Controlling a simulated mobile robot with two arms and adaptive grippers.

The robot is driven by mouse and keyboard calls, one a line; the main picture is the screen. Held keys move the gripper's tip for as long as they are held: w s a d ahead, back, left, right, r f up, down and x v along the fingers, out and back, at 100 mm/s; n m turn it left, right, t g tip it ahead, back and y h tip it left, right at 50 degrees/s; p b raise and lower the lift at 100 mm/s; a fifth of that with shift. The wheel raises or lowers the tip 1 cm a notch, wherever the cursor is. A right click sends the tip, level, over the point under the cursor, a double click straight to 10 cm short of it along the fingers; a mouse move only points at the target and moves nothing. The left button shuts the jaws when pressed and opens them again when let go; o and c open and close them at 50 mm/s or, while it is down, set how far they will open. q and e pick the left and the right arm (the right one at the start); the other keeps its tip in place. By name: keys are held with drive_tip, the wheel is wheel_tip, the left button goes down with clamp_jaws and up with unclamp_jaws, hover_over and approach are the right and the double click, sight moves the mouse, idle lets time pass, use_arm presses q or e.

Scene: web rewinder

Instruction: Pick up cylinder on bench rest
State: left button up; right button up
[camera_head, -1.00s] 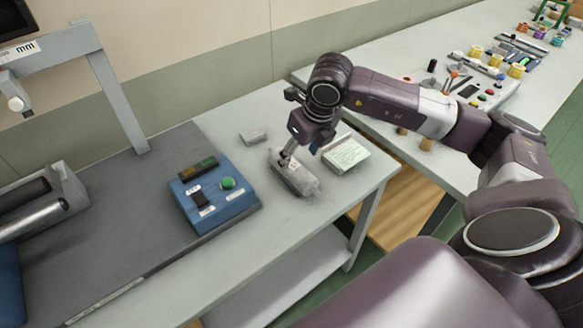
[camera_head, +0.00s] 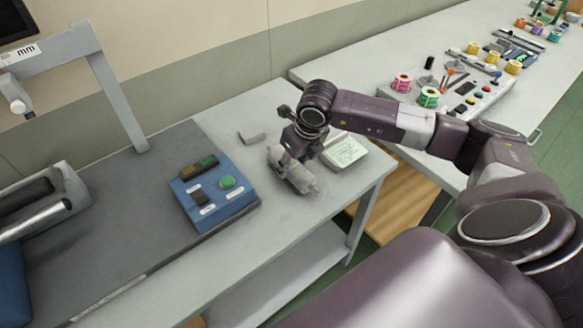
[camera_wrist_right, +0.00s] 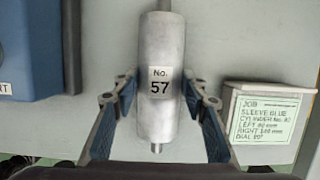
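The grey metal cylinder (camera_head: 302,181) lies on the light bench, partly hidden by my right gripper (camera_head: 292,157). In the right wrist view the cylinder (camera_wrist_right: 160,52) runs lengthwise, with a thin shaft stub at its near end and a label "No. 57". Whether a rest lies under the cylinder is hidden. My left gripper is not in view.
A job card on a stand (camera_head: 344,151) is close to the right of the cylinder. A blue control box (camera_head: 213,190) with a green button stands to the left. A small grey block (camera_head: 252,137) lies behind. The bench front is clear.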

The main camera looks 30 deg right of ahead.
clamp_jaws()
drive_tip(key=shift+w+r, duration=0.1)
